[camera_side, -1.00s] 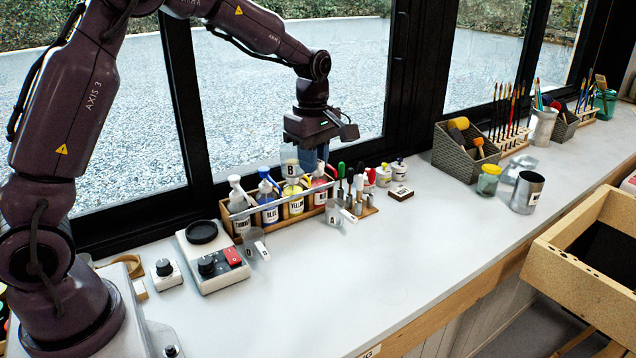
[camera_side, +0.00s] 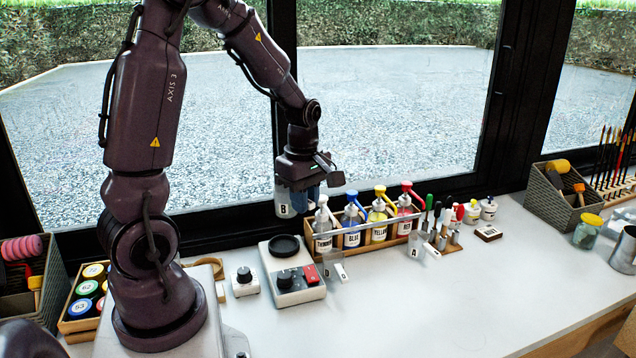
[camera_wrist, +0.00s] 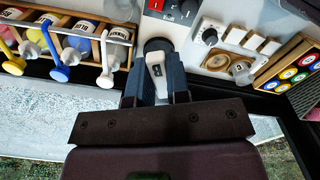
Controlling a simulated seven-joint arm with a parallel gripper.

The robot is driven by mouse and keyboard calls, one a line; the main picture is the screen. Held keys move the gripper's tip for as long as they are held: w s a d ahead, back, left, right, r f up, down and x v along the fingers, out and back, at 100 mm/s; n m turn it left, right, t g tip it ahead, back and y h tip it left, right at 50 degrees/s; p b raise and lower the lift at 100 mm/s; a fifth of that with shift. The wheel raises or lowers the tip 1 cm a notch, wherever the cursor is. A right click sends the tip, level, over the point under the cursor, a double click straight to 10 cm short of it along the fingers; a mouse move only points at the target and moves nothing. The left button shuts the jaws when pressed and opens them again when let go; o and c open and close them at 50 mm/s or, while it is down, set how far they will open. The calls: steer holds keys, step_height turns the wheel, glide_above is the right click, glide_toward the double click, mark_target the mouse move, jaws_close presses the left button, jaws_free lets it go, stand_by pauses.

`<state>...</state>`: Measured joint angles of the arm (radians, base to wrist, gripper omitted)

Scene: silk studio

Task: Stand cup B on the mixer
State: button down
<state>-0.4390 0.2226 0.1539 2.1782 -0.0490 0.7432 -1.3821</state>
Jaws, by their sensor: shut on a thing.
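Cup B (camera_side: 283,205), a clear cup with a white label lettered B, hangs in the air in the side view. My gripper (camera_side: 302,202) is shut on it, and the cup is above the bench. The mixer (camera_side: 296,293) is a pale box with a round black plate (camera_side: 284,245), a black knob and a red switch. Cup B is above the plate's height and apart from it. In the wrist view, my gripper (camera_wrist: 155,88) has its fingers either side of the cup's white tab (camera_wrist: 155,68). The mixer (camera_wrist: 180,32) lies beyond, its plate (camera_wrist: 157,45) partly hidden.
A wooden rack (camera_side: 362,238) of labelled pump bottles stands just right of the mixer. Cup D (camera_side: 334,267) and cup A (camera_side: 414,245) stand in front of it. A small knob box (camera_side: 244,281) is left of the mixer. The front bench is clear.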

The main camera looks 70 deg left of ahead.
step_height(320, 180, down, 8)
steer(key=shift+a+r, duration=0.1)
steer(key=shift+r, duration=0.1)
steer(key=shift+a+f, duration=0.2)
steer(key=shift+a, duration=0.6)
steer(key=shift+a+f, duration=0.25)
steer(key=shift+a, duration=0.6)
steer(key=shift+a+f, duration=0.2)
steer(key=shift+a, duration=0.6)
steer(key=shift+f, duration=1.25)
steer(key=shift+d+f, duration=0.1)
steer(key=shift+f, duration=0.25)
steer(key=c, duration=1)
jaws_free()
step_height(320, 180, up, 13)
steer(key=shift+f, duration=0.1)
